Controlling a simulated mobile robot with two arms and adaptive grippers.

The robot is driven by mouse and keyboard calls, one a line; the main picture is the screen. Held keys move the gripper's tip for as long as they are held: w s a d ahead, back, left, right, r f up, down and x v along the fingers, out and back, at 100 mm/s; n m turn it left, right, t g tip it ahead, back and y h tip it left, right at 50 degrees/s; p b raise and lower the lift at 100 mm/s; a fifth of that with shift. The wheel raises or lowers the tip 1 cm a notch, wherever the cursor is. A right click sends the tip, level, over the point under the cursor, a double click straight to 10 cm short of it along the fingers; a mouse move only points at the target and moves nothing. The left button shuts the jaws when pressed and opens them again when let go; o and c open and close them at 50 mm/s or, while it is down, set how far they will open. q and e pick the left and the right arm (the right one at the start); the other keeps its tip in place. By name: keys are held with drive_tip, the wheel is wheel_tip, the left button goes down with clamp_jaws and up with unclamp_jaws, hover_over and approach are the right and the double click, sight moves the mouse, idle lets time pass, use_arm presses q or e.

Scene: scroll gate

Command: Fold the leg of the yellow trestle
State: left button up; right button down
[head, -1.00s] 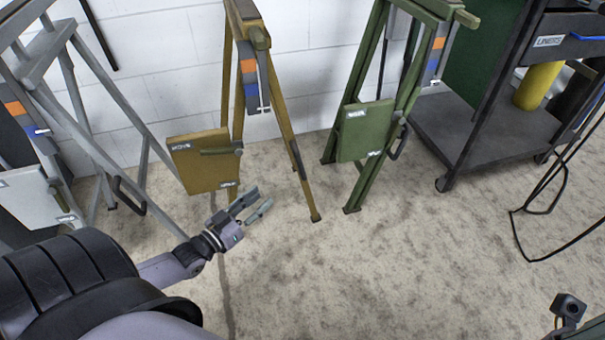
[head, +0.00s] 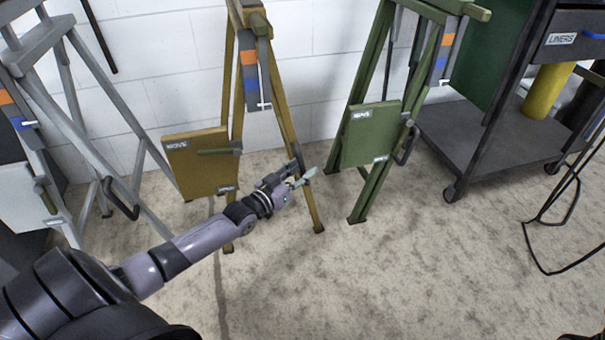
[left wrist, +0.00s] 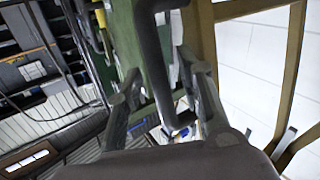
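The yellow trestle (head: 229,95) stands with its legs spread near the white wall, left of centre in the head view. A yellow panel (head: 203,165) with labels hangs on its front left leg. My left gripper (head: 301,174) is beside its right leg (head: 316,213), low down, fingers apart. In the left wrist view, a yellow leg (left wrist: 290,75) runs down the right side. A dark bar-shaped handle (left wrist: 148,50) shows between the open fingers; I cannot tell whether they touch it. My right gripper is out of view.
A green trestle (head: 370,135) stands just right of my left gripper. A grey trestle (head: 75,110) stands at the left. A dark cart (head: 490,145) is at the right, with a black cable (head: 545,220) on the floor.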

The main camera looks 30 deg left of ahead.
use_arm(q)
drive_tip(key=shift+w, duration=0.15)
clamp_jaws()
idle(0.4)
idle(0.5)
